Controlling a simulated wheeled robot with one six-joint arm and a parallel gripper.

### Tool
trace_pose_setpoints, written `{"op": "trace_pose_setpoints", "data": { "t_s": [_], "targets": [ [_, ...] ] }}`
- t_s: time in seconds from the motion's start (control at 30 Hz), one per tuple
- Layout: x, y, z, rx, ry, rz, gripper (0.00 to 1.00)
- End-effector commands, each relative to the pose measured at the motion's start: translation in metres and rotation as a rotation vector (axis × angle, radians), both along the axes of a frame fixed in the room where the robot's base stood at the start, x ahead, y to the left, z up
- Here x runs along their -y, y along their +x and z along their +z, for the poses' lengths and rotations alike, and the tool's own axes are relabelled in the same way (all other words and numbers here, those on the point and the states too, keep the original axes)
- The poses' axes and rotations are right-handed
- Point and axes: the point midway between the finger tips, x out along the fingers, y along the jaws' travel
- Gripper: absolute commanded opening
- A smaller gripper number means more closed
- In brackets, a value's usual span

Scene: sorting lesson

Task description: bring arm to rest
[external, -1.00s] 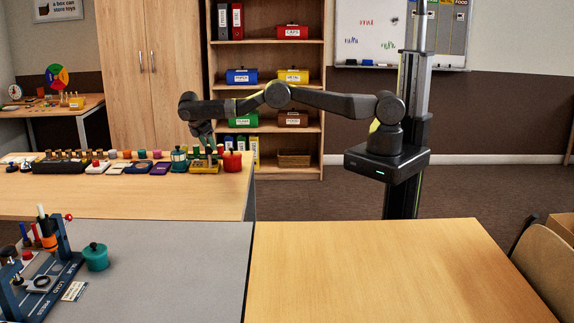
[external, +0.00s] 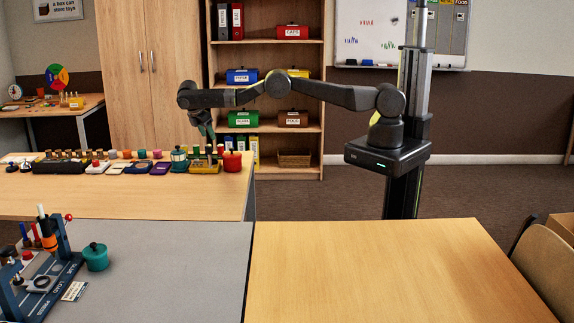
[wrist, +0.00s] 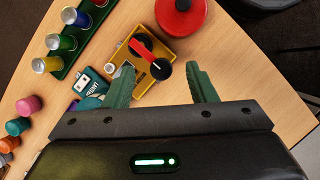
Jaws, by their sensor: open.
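My arm (external: 337,95) stretches left from its column over the back wooden table in the external view. My gripper (external: 211,138) points down above the right end of that table. In the wrist view my gripper (wrist: 162,88) shows two green fingers spread apart, with nothing between them. A yellow box with a red-and-black knob (wrist: 140,58) lies below and beyond the fingertips. It also shows in the external view (external: 205,168), under my gripper. The fingers look apart from it.
A red round pot (external: 232,161) stands at the table's right end, and it shows in the wrist view (wrist: 180,14). Several small objects line the table to the left. The front wooden table (external: 390,270) is bare. A blue rig (external: 50,265) stands at the front left.

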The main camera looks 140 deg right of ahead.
Motion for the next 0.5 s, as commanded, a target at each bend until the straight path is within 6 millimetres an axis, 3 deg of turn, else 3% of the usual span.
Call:
{"op": "trace_pose_setpoints", "data": {
  "t_s": [0.03, 0.37, 0.43, 0.5],
  "targets": [
    [0.000, 0.000, 0.011, 0.000, 0.000, 0.000, 0.51],
    [0.000, 0.000, 0.050, 0.001, -0.001, 0.000, 0.51],
    [-0.001, 0.000, 0.027, -0.002, 0.001, 0.001, 0.51],
    [0.000, 0.000, 0.018, -0.001, 0.001, 0.001, 0.51]
  ]
}}
